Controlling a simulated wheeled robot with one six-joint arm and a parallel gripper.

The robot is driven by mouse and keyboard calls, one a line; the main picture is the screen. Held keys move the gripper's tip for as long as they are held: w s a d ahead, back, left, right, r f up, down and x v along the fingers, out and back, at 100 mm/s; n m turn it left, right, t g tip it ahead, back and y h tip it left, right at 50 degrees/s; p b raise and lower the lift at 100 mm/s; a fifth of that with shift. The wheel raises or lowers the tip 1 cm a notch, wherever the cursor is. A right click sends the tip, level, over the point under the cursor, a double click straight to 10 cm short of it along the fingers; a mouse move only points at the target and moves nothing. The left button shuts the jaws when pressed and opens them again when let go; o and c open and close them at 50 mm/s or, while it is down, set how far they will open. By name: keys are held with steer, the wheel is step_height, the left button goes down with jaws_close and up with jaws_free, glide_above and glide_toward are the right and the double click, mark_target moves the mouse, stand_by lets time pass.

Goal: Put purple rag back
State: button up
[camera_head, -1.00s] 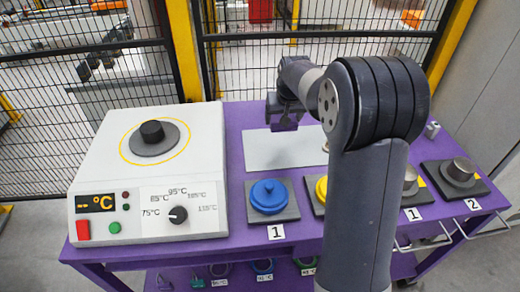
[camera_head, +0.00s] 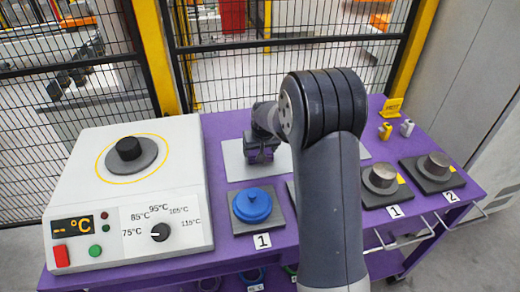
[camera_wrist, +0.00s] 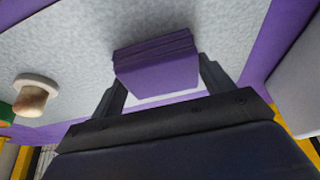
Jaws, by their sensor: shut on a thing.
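The purple rag (camera_wrist: 158,66) is a folded block between the two fingers of my gripper (camera_wrist: 158,85) in the wrist view. My gripper is shut on it, over the pale grey plate (camera_wrist: 60,60). In the head view my gripper (camera_head: 261,155) is over the left part of the same plate (camera_head: 232,165) on the purple table. The rag is hard to make out there, dark under the gripper. I cannot tell whether it touches the plate.
A white heater box (camera_head: 128,200) with a dial stands left. A blue lidded pot (camera_head: 252,205) stands in front of the plate. Metal cylinders (camera_head: 383,175) on dark bases stand right. A wooden-handled thing (camera_wrist: 34,95) is left in the wrist view. Mesh fence (camera_head: 280,75) is behind.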

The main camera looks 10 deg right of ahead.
steer(key=shift+f, duration=0.1)
steer(key=shift+f, duration=0.15)
steer(key=o, duration=1)
steer(key=shift+s+r, duration=0.1)
steer(key=shift+r, duration=0.55)
steer(key=v, duration=1.1)
steer(key=shift+r, duration=0.1)
